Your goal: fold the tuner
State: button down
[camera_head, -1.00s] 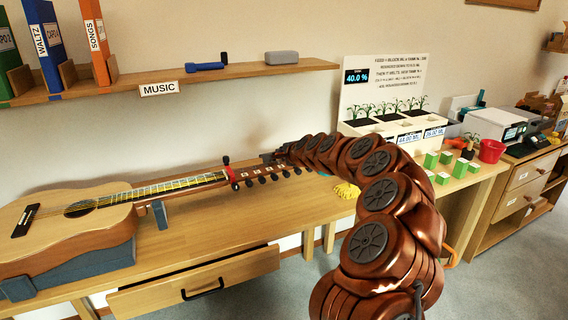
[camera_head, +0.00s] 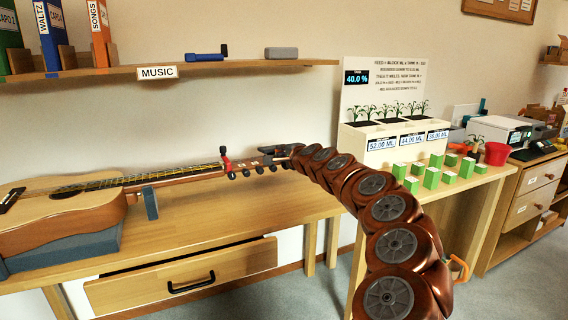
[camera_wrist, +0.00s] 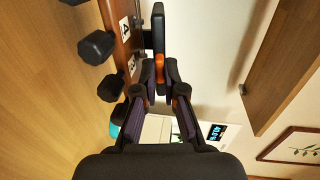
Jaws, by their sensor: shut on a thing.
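The acoustic guitar (camera_head: 62,203) lies on the bench at the left, its neck pointing right. Its headstock (camera_head: 240,167) has black tuning pegs along the near edge, and the headstock (camera_wrist: 122,38) also shows in the wrist view with lettered labels. The dark tuner (camera_wrist: 157,38) is at the headstock's edge, its flat black body standing out beside the wood. My gripper (camera_wrist: 159,75) is shut on the tuner, with orange between the fingertips. In the head view my gripper (camera_head: 283,152) is small at the headstock's end, and the tuner's exact angle is hard to tell.
A red and black capo (camera_head: 226,164) sits near the nut. A shelf (camera_head: 230,72) with binders runs above the bench. A planter box (camera_head: 385,145) and several green blocks (camera_head: 432,177) stand at the right. The bench front (camera_head: 235,220) is clear.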

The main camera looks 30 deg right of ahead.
jog(key=shift+d+f+t+b, duration=0.1)
jog(key=shift+f+t+b, duration=0.15)
jog(key=shift+b, duration=0.8)
jog(key=c, duration=1.3)
grip_release()
jog(key=shift+o, duration=0.2)
jog(key=shift+s, duration=0.2)
jog(key=s+r, duration=0.1)
jog(key=s, duration=1)
jog(key=shift+s+a+r, duration=0.25)
jog(key=shift+s+a, duration=0.05)
jog(key=shift+a, duration=0.1)
